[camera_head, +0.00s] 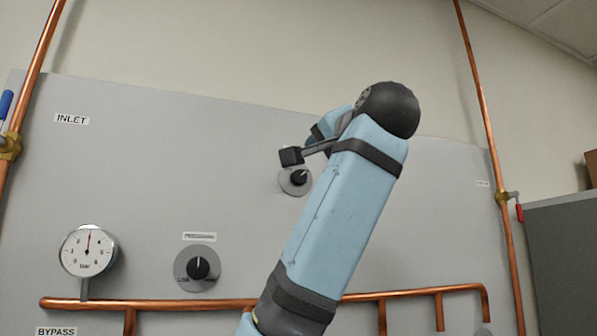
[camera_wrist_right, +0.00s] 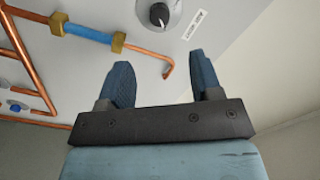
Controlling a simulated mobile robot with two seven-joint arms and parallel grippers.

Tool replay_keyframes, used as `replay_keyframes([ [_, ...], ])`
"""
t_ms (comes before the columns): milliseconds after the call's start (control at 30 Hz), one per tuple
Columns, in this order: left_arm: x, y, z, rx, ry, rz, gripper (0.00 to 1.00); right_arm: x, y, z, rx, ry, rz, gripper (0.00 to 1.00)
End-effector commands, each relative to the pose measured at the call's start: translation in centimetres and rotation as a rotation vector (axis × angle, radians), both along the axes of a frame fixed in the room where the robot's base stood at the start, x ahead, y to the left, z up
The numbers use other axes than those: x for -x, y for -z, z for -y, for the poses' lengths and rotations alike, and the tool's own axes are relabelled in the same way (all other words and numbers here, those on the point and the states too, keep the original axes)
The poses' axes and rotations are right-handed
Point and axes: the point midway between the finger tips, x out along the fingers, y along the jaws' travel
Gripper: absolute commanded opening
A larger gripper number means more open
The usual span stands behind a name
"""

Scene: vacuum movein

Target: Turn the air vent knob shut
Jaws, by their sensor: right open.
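A black knob on a round grey plate (camera_head: 301,179) is on the grey wall panel, partly covered by my right arm in the head view. A black knob on a round plate also shows at the top of the right wrist view (camera_wrist_right: 159,14), with a small label beside it that I cannot read clearly. I cannot confirm which knob is the air vent. My right gripper (camera_wrist_right: 160,60) is open and empty, its two blue fingers apart, with the knob beyond the fingertips and not between them. In the head view its fingers are mostly hidden. My left gripper is not in view.
A second, larger dial knob (camera_head: 198,268) sits lower left, beside a pressure gauge (camera_head: 88,250). A copper pipe (camera_head: 165,304) runs along the lower panel. Vertical copper pipes with valves stand at both sides. A grey cabinet (camera_head: 566,258) is at the right.

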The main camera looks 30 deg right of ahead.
Motion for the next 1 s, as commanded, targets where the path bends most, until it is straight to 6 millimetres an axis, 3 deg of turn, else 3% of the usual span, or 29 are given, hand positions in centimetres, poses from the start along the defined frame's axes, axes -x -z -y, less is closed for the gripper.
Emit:
replay_keyframes([
  [300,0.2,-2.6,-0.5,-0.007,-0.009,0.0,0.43,-6.8,-0.3,1.6,0.001,0.001,-0.005,0.59],
  [500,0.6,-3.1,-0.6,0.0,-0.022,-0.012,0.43,-9.6,-0.2,2.3,0.002,0.001,-0.002,0.59],
  [933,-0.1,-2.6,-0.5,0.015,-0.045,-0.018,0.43,-10.7,0.0,2.6,0.001,0.001,0.0,0.59],
  [967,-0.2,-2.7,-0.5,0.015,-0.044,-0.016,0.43,-10.7,0.0,2.6,0.001,0.001,0.0,0.57],
  [1000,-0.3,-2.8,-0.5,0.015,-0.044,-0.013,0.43,-10.7,0.0,2.6,0.001,0.001,0.0,0.47],
])
